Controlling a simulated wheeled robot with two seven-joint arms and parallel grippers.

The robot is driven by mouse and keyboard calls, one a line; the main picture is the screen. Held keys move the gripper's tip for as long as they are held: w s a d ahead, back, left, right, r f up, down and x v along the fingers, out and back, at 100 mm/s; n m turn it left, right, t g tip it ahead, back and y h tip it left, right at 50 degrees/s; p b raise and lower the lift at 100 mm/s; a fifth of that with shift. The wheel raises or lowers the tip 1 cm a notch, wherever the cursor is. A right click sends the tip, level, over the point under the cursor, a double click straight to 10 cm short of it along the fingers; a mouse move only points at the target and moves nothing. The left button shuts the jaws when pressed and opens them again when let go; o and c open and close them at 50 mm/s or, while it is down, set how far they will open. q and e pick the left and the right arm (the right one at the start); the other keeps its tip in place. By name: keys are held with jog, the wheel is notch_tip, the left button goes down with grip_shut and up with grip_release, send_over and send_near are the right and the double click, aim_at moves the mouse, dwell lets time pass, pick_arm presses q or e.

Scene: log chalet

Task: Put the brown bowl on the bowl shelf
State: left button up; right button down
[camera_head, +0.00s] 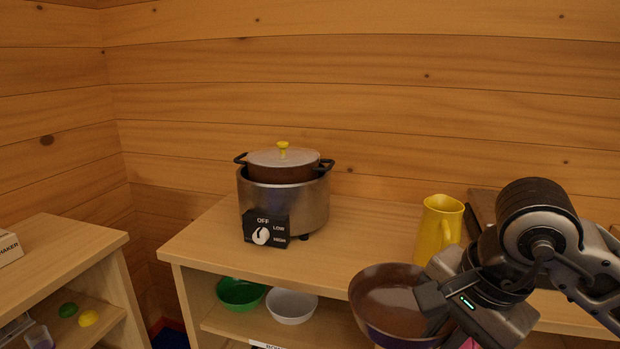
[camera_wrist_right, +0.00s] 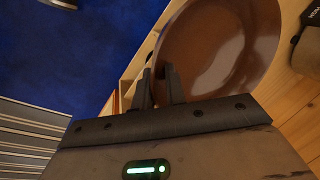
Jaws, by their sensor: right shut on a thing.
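The brown bowl (camera_head: 385,297) is in front of the counter's front edge in the head view, tilted, with its inside showing. My right gripper (camera_head: 432,300) is shut on its right rim. The wrist view also shows the bowl (camera_wrist_right: 225,45), with the fingers (camera_wrist_right: 160,88) at its rim. The bowl shelf (camera_head: 335,322) is the lower board under the counter, left of the held bowl. A green bowl (camera_head: 240,294) and a white bowl (camera_head: 291,306) stand on it. A label at its front edge is cut off. My left gripper is out of view.
A slow cooker (camera_head: 318,205) with a lidded brown pot (camera_head: 280,170) stands on the counter (camera_head: 200,245). A yellow pitcher (camera_head: 438,228) stands close behind the held bowl. Another cabinet (camera_head: 70,250) is at the left. The shelf shows free room right of the white bowl.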

jog(key=shift+s+d+f+n, duration=0.15)
jog(key=shift+f+n, duration=0.25)
jog(key=shift+n, duration=0.2)
notch_tip(320, 180, down, 8)
jog(key=d+n+g+y, duration=0.1)
jog(key=d+n+g, duration=0.1)
jog(key=n, duration=0.7)
jog(key=shift+d+r+n+g, duration=0.2)
jog(key=shift+n+g, duration=0.1)
jog(key=shift+g, duration=0.1)
jog(key=shift+s, duration=0.2)
